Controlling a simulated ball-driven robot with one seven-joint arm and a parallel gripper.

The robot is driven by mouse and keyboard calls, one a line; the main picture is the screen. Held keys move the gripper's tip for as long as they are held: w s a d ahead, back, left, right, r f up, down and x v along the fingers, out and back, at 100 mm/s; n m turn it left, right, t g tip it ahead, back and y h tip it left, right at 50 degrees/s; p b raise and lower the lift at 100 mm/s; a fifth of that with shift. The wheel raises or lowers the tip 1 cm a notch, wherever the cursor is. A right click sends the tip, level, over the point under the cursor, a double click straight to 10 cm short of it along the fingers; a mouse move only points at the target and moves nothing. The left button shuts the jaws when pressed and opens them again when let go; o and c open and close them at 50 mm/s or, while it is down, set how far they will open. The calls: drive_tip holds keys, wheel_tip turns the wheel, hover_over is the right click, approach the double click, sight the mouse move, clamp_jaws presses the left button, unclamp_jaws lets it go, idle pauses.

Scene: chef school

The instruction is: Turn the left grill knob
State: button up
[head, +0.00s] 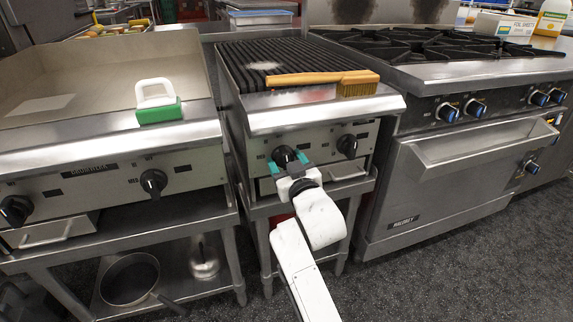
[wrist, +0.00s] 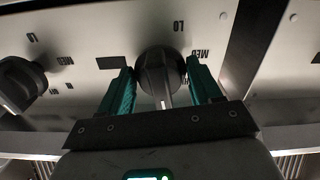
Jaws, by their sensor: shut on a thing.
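The grill (head: 300,75) stands in the middle of the head view, with two black knobs on its front panel. The left grill knob (head: 283,155) is between the teal fingers of my gripper (head: 288,163). In the wrist view the same knob (wrist: 160,72) sits between the fingertips of my gripper (wrist: 162,90), which is shut on it. The knob's lower part is partly hidden by the fingers in the head view. The right grill knob (head: 347,146) is free, and it also shows at the left of the wrist view (wrist: 20,82).
A wooden brush (head: 320,78) lies across the grill's front. A griddle (head: 100,85) with a green-and-white scrubber (head: 157,108) stands left, its knob (head: 153,182) facing out. A range with an oven (head: 470,170) stands right. Dark floor (head: 430,260) is clear in front of it.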

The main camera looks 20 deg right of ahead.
drive_tip(key=shift+f+m, duration=0.25)
drive_tip(key=shift+m, duration=0.45)
drive_tip(key=o, duration=0.6)
drive_tip(key=shift+o, duration=0.7)
drive_tip(key=shift+r, duration=0.1)
drive_tip(key=shift+s, duration=0.1)
drive_tip(key=s+p, duration=0.2)
drive_tip(key=s, duration=0.8)
drive_tip(key=shift+s, duration=0.35)
